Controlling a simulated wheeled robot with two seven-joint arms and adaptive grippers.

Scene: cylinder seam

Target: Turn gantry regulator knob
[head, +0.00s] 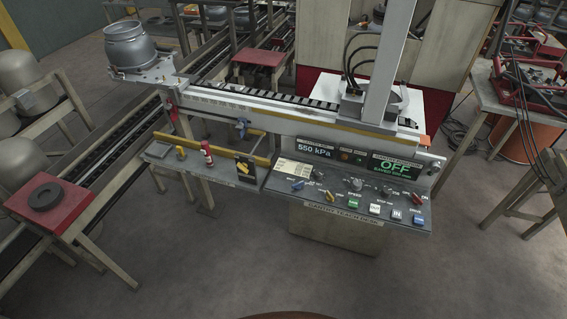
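The gantry control desk (300,207) stands right of centre, with a sloped panel of coloured knobs and buttons. A display (313,147) above it reads 550 kPa, and a green display (394,168) to its right reads OFF. On the panel I see a blue knob (298,185), a dark knob (317,174), a grey knob (357,184) and a red knob (417,199). The labels are too small to tell which one is the regulator knob. Neither of my grippers is in view.
A side shelf (220,172) left of the desk holds small red and yellow items. A red-topped stand (48,200) is at the left, and a metal pot (129,46) sits at the gantry's far end. The floor (190,260) in front of the desk is clear.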

